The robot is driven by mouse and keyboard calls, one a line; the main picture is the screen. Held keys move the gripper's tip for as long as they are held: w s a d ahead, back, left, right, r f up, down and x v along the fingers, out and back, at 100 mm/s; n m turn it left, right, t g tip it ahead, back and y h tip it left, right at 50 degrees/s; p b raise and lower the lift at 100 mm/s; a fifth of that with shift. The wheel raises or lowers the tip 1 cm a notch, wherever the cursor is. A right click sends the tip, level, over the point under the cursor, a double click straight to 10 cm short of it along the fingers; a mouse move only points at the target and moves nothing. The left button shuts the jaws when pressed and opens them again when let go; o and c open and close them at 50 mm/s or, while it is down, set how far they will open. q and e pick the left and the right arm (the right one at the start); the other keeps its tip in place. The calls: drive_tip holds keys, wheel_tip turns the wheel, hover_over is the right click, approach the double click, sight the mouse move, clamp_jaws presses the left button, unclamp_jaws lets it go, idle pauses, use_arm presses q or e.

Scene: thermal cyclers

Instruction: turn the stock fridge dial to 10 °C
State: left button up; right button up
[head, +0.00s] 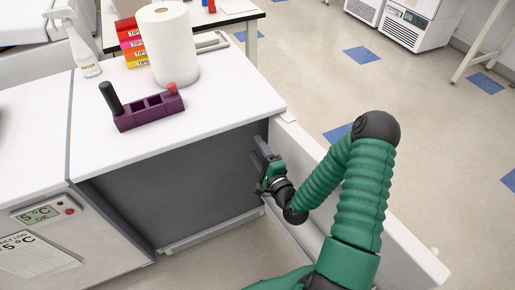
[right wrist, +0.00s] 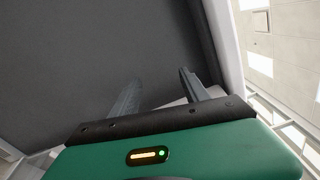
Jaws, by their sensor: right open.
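The fridge (head: 110,250) stands under the counter at the lower left of the head view. Its display (head: 38,215) reads 5 °C OK, with small red spots beside it. I cannot make out a temperature dial on it. My right gripper (head: 264,158) is open and empty, by the right end of the dark grey panel under the counter and well to the right of the fridge display. In the right wrist view its two fingers (right wrist: 158,92) are apart in front of a plain dark grey surface. My left gripper is not in view.
A paper log (head: 35,254) marked 5 °C hangs on the fridge front. On the white counter (head: 225,108) stand a purple rack (head: 148,112), a paper roll (head: 168,45), tip boxes (head: 131,43) and a spray bottle (head: 83,45). A pale low wall (head: 395,245) runs along the right.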

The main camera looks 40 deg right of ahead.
wheel_tip(320, 180, down, 6)
drive_tip(key=w+n+y+b, duration=0.2)
drive_tip(key=n+b, duration=1)
drive_tip(key=n, duration=0.1)
wheel_tip(320, 180, up, 6)
drive_tip(key=s+n+h+b, duration=0.2)
drive_tip(key=n+b, duration=0.8)
drive_tip(key=n, duration=0.2)
drive_tip(key=b+x, duration=0.5)
drive_tip(key=x, duration=1.2)
drive_tip(key=shift+a+r, duration=0.25)
drive_tip(key=shift+r, duration=0.05)
clamp_jaws()
